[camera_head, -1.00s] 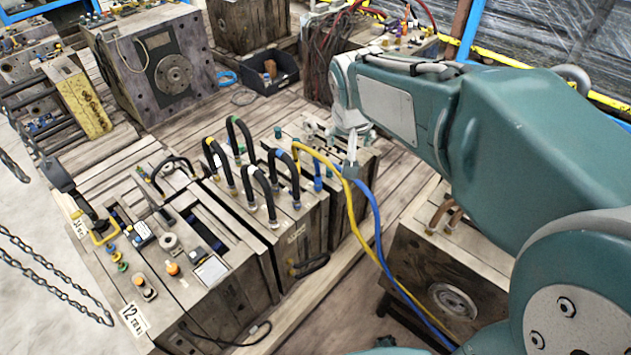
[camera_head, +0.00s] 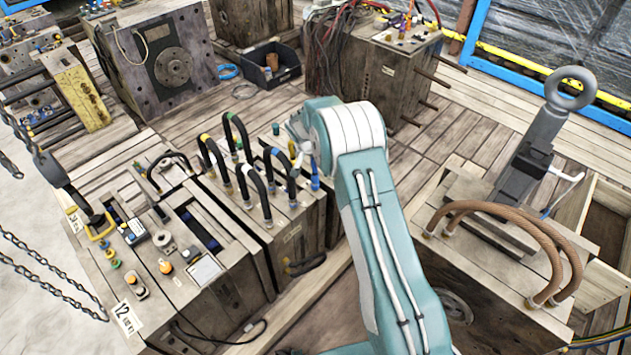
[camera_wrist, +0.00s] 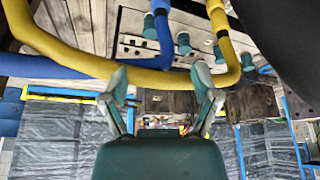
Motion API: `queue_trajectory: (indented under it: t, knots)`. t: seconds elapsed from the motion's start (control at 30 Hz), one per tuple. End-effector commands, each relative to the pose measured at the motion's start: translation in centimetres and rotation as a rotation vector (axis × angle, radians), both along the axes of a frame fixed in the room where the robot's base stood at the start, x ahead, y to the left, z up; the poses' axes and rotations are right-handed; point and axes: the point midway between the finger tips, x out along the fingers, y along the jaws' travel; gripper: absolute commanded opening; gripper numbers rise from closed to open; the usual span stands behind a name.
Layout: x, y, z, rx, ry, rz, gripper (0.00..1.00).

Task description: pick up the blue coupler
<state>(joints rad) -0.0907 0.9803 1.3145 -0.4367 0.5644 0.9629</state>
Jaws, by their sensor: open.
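In the head view a blue coupler (camera_head: 315,182) stands on the wooden mould block, just left of my arm. In the wrist view a blue hose (camera_wrist: 166,45) bends up to a blue-teal end fitting (camera_wrist: 161,6) on the mould's face; I cannot tell whether this is the same coupler. A yellow hose (camera_wrist: 90,68) crosses in front of the fingers. My gripper (camera_wrist: 160,78) is open, with its two fingers apart and nothing clearly held between them.
Black hose loops (camera_head: 240,130) stand on the mould left of the coupler. Teal fittings (camera_wrist: 183,43) line the mould's face in the wrist view. Brown hoses (camera_head: 510,230) arch over a block at right. A black bin (camera_head: 272,68) sits behind. Hanging chains (camera_head: 50,275) are at left.

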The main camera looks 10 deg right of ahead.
Motion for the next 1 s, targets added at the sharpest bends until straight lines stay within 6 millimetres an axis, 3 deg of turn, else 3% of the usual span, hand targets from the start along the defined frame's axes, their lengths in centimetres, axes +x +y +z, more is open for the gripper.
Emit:
queue_trajectory:
  t: [0.1, 0.4, 0.73, 1.0]
  knots:
    - [0.4, 0.3, -2.5, 0.001, 0.002, -0.011, 0.79]
    - [1.5, -0.3, -6.3, 0.003, 0.003, -0.017, 0.79]
    - [2.4, -1.0, -9.0, 0.003, 0.002, -0.017, 0.79]
    - [3.3, -2.0, -12.5, 0.002, 0.001, -0.016, 0.79]
